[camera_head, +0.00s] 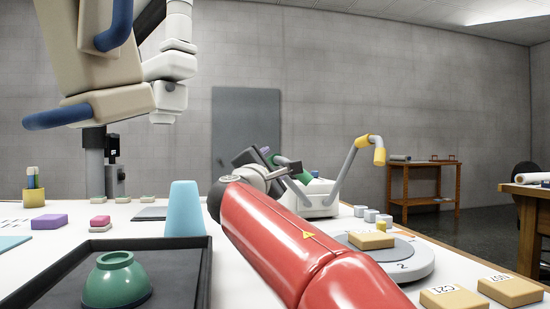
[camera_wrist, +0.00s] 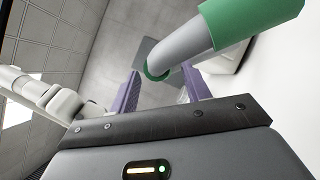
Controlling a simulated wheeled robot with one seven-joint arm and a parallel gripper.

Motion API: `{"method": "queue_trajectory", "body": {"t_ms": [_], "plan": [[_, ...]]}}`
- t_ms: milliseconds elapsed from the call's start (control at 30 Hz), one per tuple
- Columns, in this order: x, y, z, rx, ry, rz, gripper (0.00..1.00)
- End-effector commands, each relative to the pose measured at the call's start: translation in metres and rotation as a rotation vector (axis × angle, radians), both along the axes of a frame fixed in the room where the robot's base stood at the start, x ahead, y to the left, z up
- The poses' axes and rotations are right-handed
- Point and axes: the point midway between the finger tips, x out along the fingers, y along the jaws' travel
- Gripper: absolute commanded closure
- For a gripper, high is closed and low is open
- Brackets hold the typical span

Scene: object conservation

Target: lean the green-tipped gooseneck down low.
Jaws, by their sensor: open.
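The green-tipped gooseneck (camera_head: 303,176) rises from a white base (camera_head: 322,205) in the head view, partly hidden behind my red arm and gripper. In the wrist view its green sleeve (camera_wrist: 250,18) is at the upper right. A grey section with a green ring at its end runs down-left from the sleeve, in front of the gap between the fingers. My gripper (camera_head: 267,153) is close beside the gooseneck; its purple fingers (camera_wrist: 162,92) are apart. I cannot tell whether they touch the neck.
A second gooseneck with a yellow tip (camera_head: 378,151) stands upright, bent over, on the right. A round grey platform (camera_head: 405,265) holds a tan block (camera_head: 371,240).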

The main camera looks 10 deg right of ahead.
Motion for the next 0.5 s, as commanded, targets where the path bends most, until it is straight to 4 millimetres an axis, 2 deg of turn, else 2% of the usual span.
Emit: {"method": "queue_trajectory", "body": {"t_ms": [100, 200, 500], "plan": [[0.014, -0.007, 0.005, 0.001, 0.001, -0.001, 0.52], [0.02, -0.011, 0.007, 0.0, -0.001, -0.001, 0.52], [0.023, -0.012, 0.006, -0.001, -0.001, 0.001, 0.52]]}}
